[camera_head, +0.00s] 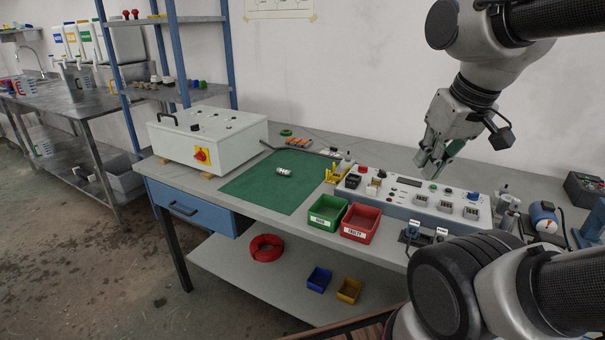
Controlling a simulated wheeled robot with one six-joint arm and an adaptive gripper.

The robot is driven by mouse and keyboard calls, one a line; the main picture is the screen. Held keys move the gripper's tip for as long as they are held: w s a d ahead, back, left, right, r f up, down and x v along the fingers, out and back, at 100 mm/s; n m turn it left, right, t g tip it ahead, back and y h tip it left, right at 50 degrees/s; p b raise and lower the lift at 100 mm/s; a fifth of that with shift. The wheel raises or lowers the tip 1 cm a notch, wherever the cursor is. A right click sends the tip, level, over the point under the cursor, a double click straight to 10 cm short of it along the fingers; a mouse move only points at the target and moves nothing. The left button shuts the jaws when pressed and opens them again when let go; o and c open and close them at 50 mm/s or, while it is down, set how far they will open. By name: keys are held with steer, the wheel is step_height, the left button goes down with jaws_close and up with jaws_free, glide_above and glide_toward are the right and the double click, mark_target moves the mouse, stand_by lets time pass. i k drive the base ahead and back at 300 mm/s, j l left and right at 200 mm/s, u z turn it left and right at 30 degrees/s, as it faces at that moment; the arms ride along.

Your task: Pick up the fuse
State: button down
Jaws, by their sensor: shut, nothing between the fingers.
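A small pale cylinder (284,171), which looks like the fuse, lies on its side on the green mat (252,188) on the workbench. My gripper (430,170) hangs to the right of it, above the back of the grey control panel, with its fingers pointing down. It is shut and holds nothing. It is well apart from the cylinder. No part of the cylinder is hidden by my arm.
A white box with a red switch (202,142) stands left of the mat. A green bin (327,212) and a red bin (361,222) stand at the front edge. A grey control panel (415,214) lies below my gripper. Yellow clips (335,174) stand right of the mat.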

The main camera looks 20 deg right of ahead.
mark_target(279, 170)
steer(key=i+j+z, duration=0.15)
steer(key=j, duration=0.25)
steer(key=i+j+z, duration=0.1)
steer(key=i+j, duration=0.15)
steer(key=j, duration=0.15)
steer(key=i+j+z, duration=0.15)
steer(key=j, duration=0.3)
steer(key=i+j+z, duration=0.15)
steer(key=j, duration=0.25)
steer(key=i+j+z, duration=0.15)
steer(key=j, duration=0.35)
steer(key=i+j+z, duration=0.1)
steer(key=j, duration=0.35)
steer(key=i+j+z, duration=0.15)
steer(key=j, duration=0.35)
